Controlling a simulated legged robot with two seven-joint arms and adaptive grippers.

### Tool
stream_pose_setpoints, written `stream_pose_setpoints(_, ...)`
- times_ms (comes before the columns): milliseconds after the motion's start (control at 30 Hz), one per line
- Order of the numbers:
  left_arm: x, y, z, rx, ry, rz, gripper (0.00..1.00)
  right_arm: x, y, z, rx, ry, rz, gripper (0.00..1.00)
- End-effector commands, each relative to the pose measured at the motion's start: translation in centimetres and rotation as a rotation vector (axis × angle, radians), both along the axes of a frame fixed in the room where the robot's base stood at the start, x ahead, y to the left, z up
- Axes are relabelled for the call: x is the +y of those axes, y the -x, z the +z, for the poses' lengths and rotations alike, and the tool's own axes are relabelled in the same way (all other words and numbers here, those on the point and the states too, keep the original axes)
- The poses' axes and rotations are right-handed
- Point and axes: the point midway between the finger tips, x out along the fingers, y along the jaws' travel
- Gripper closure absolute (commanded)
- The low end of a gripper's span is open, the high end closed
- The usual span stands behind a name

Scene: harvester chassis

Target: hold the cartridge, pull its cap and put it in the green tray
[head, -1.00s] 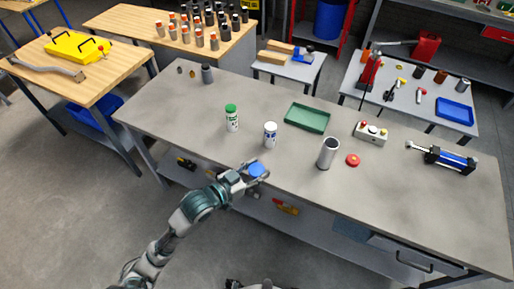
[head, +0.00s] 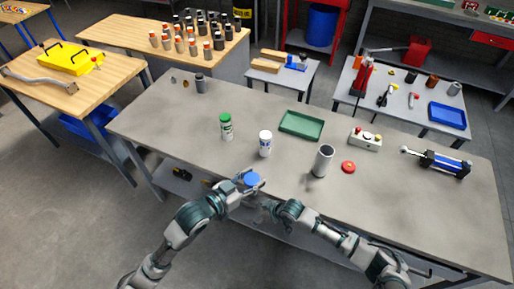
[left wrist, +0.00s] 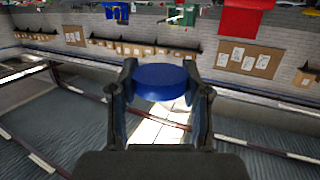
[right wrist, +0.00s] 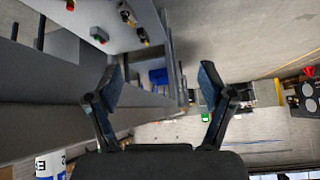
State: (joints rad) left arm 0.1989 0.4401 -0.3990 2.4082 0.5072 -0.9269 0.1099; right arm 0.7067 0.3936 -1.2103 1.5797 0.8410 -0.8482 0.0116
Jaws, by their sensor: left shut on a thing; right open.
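My left gripper (head: 250,181) is shut on a round blue cap (left wrist: 160,83), off the table's front edge. I cannot tell whether anything is attached beneath it. My right gripper (head: 267,206) is open, just right of and below the left one in the head view. Its spread fingers show in the right wrist view (right wrist: 158,85) with nothing between them. A white cartridge with a blue label (head: 265,145) stands upright behind the left gripper. A green tray (head: 302,124) lies farther back on the grey table, apparently empty.
A green-capped white bottle (head: 226,127) stands left of the cartridge. An open grey cylinder (head: 323,161) and a red disc (head: 348,167) are on the right. A button box (head: 366,139) and a blue-black cylinder device (head: 440,161) stand beyond.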

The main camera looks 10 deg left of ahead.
Motion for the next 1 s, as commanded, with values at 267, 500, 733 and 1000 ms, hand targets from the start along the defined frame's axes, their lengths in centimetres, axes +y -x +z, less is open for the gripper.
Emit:
stream_pose_setpoints(267,0.0,0.0,0.0,0.000,0.000,0.000,0.95,-1.9,-3.7,15.1,0.142,0.176,0.051,0.19)
stream_pose_setpoints(500,0.0,0.1,0.0,-0.001,0.000,0.000,0.95,-4.3,-3.5,30.5,0.269,0.305,0.041,0.19)
stream_pose_setpoints(733,0.0,0.1,0.0,0.000,0.000,0.000,0.95,-3.7,0.2,41.3,0.343,0.421,0.042,0.19)
stream_pose_setpoints(1000,0.0,0.0,0.0,0.000,0.000,0.000,0.95,0.5,1.1,41.7,0.371,0.445,-0.037,0.19)
